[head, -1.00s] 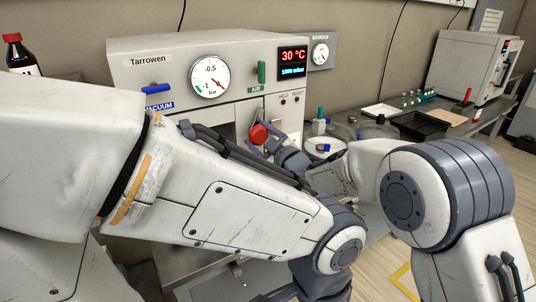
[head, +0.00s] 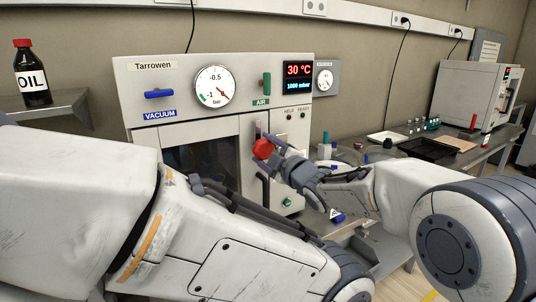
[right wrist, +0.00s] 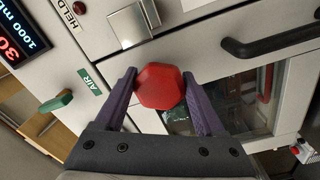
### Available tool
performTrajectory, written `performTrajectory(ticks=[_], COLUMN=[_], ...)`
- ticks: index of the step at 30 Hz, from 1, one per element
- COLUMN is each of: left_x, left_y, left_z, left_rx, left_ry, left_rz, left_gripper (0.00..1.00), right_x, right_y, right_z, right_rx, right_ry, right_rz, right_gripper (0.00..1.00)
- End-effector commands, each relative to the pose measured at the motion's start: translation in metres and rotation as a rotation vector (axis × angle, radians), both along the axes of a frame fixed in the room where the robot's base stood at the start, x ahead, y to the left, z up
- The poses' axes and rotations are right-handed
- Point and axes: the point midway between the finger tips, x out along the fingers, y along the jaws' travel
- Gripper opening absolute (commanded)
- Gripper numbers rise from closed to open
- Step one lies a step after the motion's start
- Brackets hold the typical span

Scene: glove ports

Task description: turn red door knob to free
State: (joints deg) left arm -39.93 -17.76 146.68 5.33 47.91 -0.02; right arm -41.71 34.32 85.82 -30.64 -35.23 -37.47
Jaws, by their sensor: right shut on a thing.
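The red door knob (head: 263,149) is on the front of the Tarrowen oven (head: 225,125), near the right edge of its door. My right gripper (head: 270,150) reaches it from the right. In the right wrist view the knob (right wrist: 159,86) sits between the two purple fingers, which are shut on its sides. The knob's pointer and any free or locked marking are not visible. My left arm crosses the foreground, and its gripper is out of view.
A blue VACUUM lever (head: 159,93), a green AIR lever (head: 267,83) and a gauge (head: 214,86) are above the door. A black handle (head: 264,190) is below the knob. An oil bottle (head: 31,73) stands on a shelf at left. A bench with trays is at right.

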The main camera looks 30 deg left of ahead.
Motion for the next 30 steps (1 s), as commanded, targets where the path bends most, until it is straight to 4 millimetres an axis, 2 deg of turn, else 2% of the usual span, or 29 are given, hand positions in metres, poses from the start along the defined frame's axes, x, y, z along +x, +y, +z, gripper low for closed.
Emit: performTrajectory(ticks=[8, 9, 10, 26, 30], left_x=[0.000, 0.000, 0.000, 0.000, 0.000], left_y=[0.000, 0.000, 0.000, 0.000, 0.000], left_z=[0.000, 0.000, 0.000, 0.000, -0.003], left_rx=[0.000, 0.000, 0.000, 0.000, 0.000], left_ry=[0.000, 0.000, 0.000, 0.000, 0.000], left_rz=[0.000, 0.000, 0.000, 0.000, 0.000], left_gripper=[0.50, 0.50, 0.50, 0.50, 0.50], right_x=[-0.004, -0.005, -0.005, -0.002, -0.006], right_y=[0.004, 0.004, 0.004, 0.000, -0.008], right_z=[-0.001, 0.000, 0.000, 0.001, 0.000], right_rx=[-0.009, -0.009, -0.008, -0.002, -0.001], right_ry=[-0.013, -0.013, -0.012, -0.007, -0.006], right_rz=[0.011, 0.011, 0.011, 0.003, 0.002], right_gripper=[0.00, 0.87, 0.98, 1.00, 1.00])
